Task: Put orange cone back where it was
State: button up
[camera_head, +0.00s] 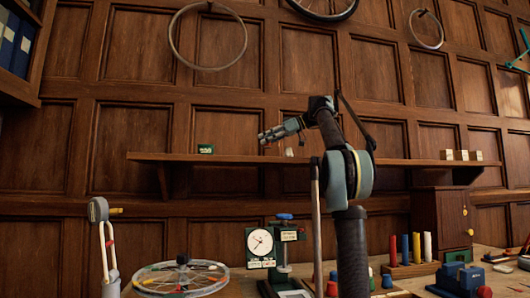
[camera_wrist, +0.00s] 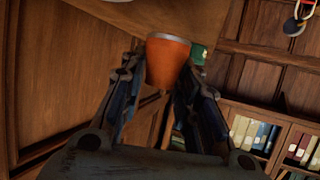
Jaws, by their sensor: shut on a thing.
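The orange cone (camera_wrist: 168,62) shows in the wrist view between the two fingers of my gripper (camera_wrist: 160,72), with a pale rim at its upper end. My gripper is shut on it. In the head view my gripper (camera_head: 265,136) reaches left, just above or in front of the wall shelf (camera_head: 240,158); the cone cannot be made out clearly there. Whether the cone touches the shelf cannot be told.
A small green box (camera_head: 205,148) stands on the shelf, left of my gripper; a green thing (camera_wrist: 198,53) shows beside the cone in the wrist view. Small pale blocks (camera_head: 461,155) stand at the shelf's right end. A wheel (camera_head: 181,278), dial gauge (camera_head: 260,243) and coloured pegs (camera_head: 416,248) stand below.

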aim_at(267, 147)
jog(key=shift+f, duration=1.95)
jog(key=o, duration=1.2)
jog(key=shift+c, duration=0.2)
jog(key=v, duration=1.2)
